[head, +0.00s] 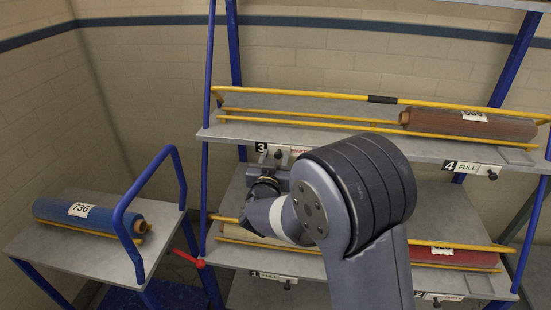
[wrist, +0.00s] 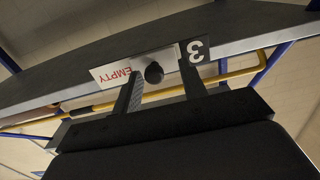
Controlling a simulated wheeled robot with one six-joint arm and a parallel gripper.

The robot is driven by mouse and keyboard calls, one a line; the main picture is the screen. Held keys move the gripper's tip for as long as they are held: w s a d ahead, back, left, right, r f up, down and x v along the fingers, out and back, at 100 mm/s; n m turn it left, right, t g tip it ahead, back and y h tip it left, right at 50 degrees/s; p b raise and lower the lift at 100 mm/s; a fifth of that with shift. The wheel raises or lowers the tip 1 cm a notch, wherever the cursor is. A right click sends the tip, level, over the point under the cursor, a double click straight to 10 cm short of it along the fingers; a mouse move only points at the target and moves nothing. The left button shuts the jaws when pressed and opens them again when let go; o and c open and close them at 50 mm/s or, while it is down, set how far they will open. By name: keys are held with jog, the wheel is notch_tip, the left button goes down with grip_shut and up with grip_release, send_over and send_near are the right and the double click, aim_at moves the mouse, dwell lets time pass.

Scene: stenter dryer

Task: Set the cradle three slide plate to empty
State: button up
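The cradle three slide plate (wrist: 115,74) is on the edge of the upper shelf, beside the black number 3 label (wrist: 196,50). It shows red EMPTY lettering, upside down in the wrist view, and has a dark round knob (wrist: 154,73). My gripper (wrist: 161,70) is open, with one finger on each side of the knob in the picture. I cannot tell whether either finger touches it.
Cradle four's plate (head: 467,167) reads FULL below a brown roll (head: 470,124). Cradle one's plate (head: 274,276) is on the lower shelf, where a red roll (head: 450,253) lies at the right. A blue roll (head: 90,215) lies on a cart at the left.

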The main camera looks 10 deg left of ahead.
jog(key=shift+s, duration=0.1)
jog(key=s, duration=1)
jog(key=shift+s+a+b, duration=0.15)
jog(key=shift+s+b, duration=0.2)
jog(key=w, duration=1)
jog(key=shift+w+d+p, duration=0.25)
jog(key=shift+w+p, duration=0.1)
jog(key=shift+p, duration=0.05)
jog(key=shift+w+d, duration=0.15)
jog(key=shift+d, duration=0.2)
